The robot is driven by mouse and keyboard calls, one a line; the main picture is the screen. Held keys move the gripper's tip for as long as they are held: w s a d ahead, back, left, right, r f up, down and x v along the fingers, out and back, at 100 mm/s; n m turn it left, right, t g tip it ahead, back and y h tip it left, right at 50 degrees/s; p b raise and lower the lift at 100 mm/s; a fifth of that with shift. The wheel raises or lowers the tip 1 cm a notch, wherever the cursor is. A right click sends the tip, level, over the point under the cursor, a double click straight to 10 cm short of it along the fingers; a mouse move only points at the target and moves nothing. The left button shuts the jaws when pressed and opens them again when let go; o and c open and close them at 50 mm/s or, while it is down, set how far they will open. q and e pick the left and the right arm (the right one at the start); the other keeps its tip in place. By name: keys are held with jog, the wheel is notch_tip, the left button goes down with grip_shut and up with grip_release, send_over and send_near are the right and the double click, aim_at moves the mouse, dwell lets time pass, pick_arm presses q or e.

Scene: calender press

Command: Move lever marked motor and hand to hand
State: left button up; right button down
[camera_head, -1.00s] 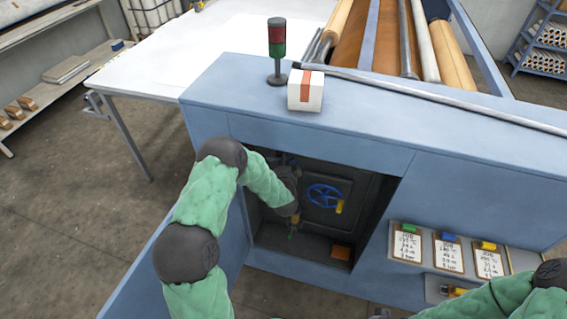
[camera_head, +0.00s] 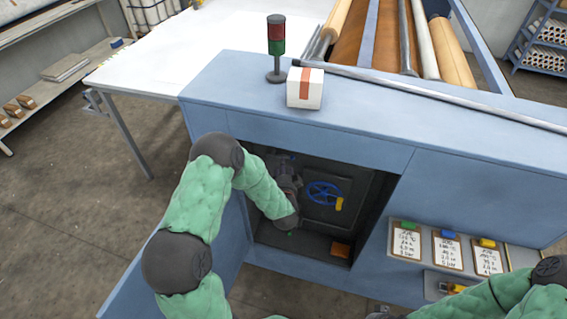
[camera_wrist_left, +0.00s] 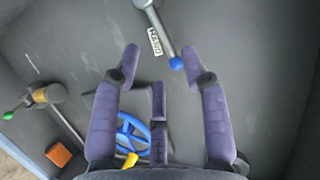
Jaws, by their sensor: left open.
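In the left wrist view a grey lever with a blue knob (camera_wrist_left: 176,63) hangs down from a round hub at the top edge. A small white label (camera_wrist_left: 155,41), which seems to read HAND, sits beside its shaft. My left gripper (camera_wrist_left: 163,58) is open, and the knob shows between its fingertips, nearer the right finger. I cannot tell whether they touch. In the head view my left arm reaches into the open cabinet of the blue machine, and its wrist hides the fingertips and the lever.
A blue handwheel (camera_head: 322,194) with a yellow handle is mounted inside the cabinet (camera_head: 366,215). An orange block (camera_head: 341,249) lies on its floor. A second lever with a green knob (camera_wrist_left: 8,115) is at the left in the wrist view. Cabinet edges surround my arm.

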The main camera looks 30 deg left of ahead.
pick_arm(q)
jog(key=v, duration=0.5)
jog(key=shift+s+d, duration=0.2)
jog(key=shift+s, duration=0.05)
jog(key=s+d+f+n+g+h+b, duration=0.1)
jog(key=s+d+f+n+g+h, duration=0.25)
jog(key=d+f, duration=0.4)
jog(key=s+d+f+n+g+h+b, duration=0.25)
jog(key=d+f+h, duration=0.2)
jog(key=f, duration=0.55)
jog(key=s+d+f+n+g+h, duration=0.1)
jog(key=s+d+f+n+g, duration=0.1)
jog(key=s, duration=0.4)
jog(key=s+d+f+n+g+h+b, duration=0.1)
jog(key=s+d+f+n+g, duration=0.1)
jog(key=s+d, duration=0.3)
jog(key=s+d+f+n+g+h, duration=0.1)
jog(key=s+d+f+n+g, duration=0.1)
jog(key=s, duration=0.5)
notch_tip(320, 180, down, 3)
jog(key=shift+d+r+n+g+h, duration=0.3)
jog(key=shift+d+n+h, duration=0.1)
jog(key=shift+d+n, duration=0.3)
